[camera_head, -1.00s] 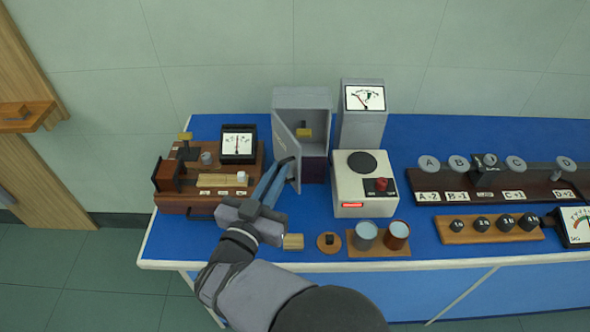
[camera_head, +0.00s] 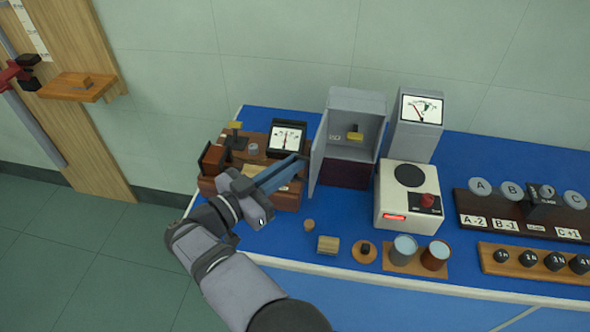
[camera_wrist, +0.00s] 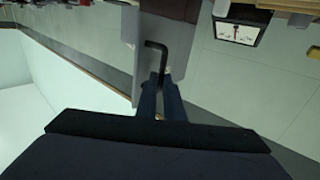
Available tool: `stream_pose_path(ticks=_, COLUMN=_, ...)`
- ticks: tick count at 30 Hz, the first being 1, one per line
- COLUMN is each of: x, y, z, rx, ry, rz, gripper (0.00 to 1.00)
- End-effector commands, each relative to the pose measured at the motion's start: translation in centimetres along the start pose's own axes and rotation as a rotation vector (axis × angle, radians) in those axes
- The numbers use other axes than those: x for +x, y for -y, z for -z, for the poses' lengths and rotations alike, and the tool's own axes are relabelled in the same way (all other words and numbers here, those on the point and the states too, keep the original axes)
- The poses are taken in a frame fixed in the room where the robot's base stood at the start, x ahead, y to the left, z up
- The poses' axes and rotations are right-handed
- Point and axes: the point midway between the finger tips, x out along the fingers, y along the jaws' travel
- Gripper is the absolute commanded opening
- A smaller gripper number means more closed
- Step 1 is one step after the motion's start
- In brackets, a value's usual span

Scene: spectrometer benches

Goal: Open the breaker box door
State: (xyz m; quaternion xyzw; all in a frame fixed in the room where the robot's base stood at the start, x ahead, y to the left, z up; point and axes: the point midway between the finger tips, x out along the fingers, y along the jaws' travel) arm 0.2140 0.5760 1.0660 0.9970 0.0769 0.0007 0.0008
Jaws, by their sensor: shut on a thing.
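The grey breaker box (camera_head: 357,102) stands at the back of the blue bench, on a dark red block. Its door (camera_head: 318,160) is swung wide to the left, and the inside with a yellow switch (camera_head: 354,135) shows. My gripper (camera_head: 300,164) is on the outer side of the door, its blue fingers pointing up and right. In the wrist view my gripper (camera_wrist: 160,98) is shut on the black door handle (camera_wrist: 156,50), which stands out from the grey door panel (camera_wrist: 127,45). The head view hides the handle behind the door and fingers.
A wooden meter apparatus (camera_head: 287,143) stands just left of the door, behind my fingers. A white device with a red knob (camera_head: 407,205) stands right of the box. A small wooden block (camera_head: 328,245) and cups (camera_head: 403,250) lie along the front edge.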

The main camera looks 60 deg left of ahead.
Motion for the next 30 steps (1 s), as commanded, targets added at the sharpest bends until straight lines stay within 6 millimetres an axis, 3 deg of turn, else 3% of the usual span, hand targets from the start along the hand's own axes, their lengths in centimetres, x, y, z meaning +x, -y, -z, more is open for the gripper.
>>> stream_pose_path(ticks=1, x=0.5, y=0.2, z=0.7, rx=0.009, ry=-0.010, rz=-0.003, gripper=0.00)
stream_pose_path(ticks=12, x=0.3, y=1.3, z=0.8, rx=0.009, ry=-0.009, rz=-0.001, gripper=0.00)
stream_pose_path(ticks=28, x=0.3, y=1.5, z=1.0, rx=0.012, ry=-0.009, rz=-0.001, gripper=0.00)
stream_pose_path(ticks=30, x=0.3, y=1.5, z=1.0, rx=0.012, ry=-0.010, rz=-0.002, gripper=0.22)
